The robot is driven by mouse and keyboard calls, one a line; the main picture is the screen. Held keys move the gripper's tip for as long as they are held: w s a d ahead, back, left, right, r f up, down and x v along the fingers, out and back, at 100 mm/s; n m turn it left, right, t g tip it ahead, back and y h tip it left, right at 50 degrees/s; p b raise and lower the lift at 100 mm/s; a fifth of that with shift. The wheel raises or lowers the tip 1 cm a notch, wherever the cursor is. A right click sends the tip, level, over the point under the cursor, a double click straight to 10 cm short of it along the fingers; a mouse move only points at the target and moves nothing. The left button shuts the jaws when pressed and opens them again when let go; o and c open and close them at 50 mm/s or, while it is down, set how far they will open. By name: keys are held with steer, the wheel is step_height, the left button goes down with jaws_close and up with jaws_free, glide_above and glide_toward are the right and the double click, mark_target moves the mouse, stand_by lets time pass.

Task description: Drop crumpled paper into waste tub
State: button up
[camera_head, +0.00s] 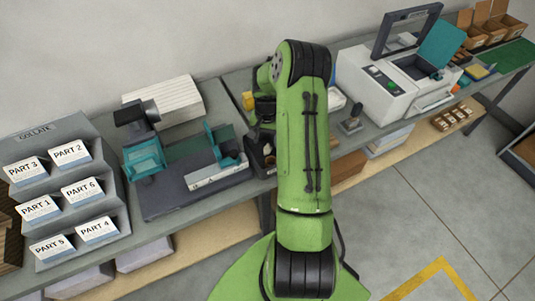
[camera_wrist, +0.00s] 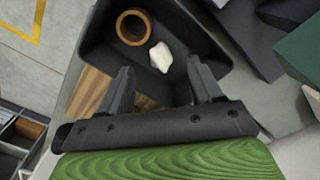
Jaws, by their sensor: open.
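In the wrist view, the crumpled paper (camera_wrist: 161,57) is a small white lump seen inside the outline of a dark grey tub (camera_wrist: 190,22). It is beyond my fingertips and apart from them; I cannot tell whether it touches the tub floor. My gripper (camera_wrist: 162,82) is open above the tub, with its two dark fingers spread and nothing between them. In the head view my green arm hides my gripper and the paper.
A brown ring (camera_wrist: 133,27) is in the tub beside the paper. In the head view, a grey tiered rack (camera_head: 65,190) with part cards stands left, a teal-fitted device (camera_head: 190,175) left of my arm, and a white machine (camera_head: 395,85) right. Open floor (camera_head: 410,210) lies front right.

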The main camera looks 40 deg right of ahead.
step_height(320, 180, up, 15)
stand_by(0.4)
steer(key=s+a+r+n+t+h, duration=0.1)
steer(key=s+a+r+n, duration=0.2)
steer(key=a+r, duration=0.35)
steer(key=s+a+r+n+t+h, duration=0.1)
steer(key=s+a+r+n, duration=0.1)
steer(key=a+r, duration=0.5)
steer(key=s+a+n+t+y, duration=0.2)
steer(key=s+a+n, duration=0.4)
steer(key=s+a, duration=0.6)
steer(key=s+t, duration=0.1)
steer(key=s, duration=0.1)
steer(key=shift+s+t, duration=0.3)
